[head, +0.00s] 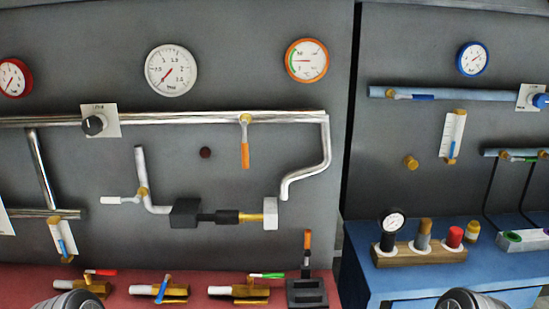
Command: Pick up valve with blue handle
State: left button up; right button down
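A brass valve with a blue handle (163,288) lies on the red table (125,272) at the bottom left. The handle stands up at a slant from the brass body. A brass valve with a red handle (84,286) lies to its left. A brass valve with a green handle (243,291) lies to its right. No gripper is near the blue-handled valve. Grey rounded parts, apparently of my arms, show at the bottom edge, one at the left and one right of centre. Neither gripper's fingers are in view.
A black block (307,294) with an orange-handled part stands at the red table's right. A grey wall with pipes and gauges (171,70) rises behind. A blue table (405,285) at the right bears a wooden holder (420,256). A gap separates the tables.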

aim_at(174, 293)
jog(key=j+z, duration=0.25)
jog(key=j, duration=0.15)
jog(key=k+j+z, duration=0.1)
jog(key=j+z, duration=0.15)
jog(key=j, duration=0.15)
jog(key=k+j+z, duration=0.2)
jog(key=j, duration=0.2)
jog(key=j+z, duration=0.25)
jog(key=j, duration=0.15)
jog(key=k+j+z, duration=0.25)
jog(key=i+j, duration=0.05)
jog(key=j, duration=0.05)
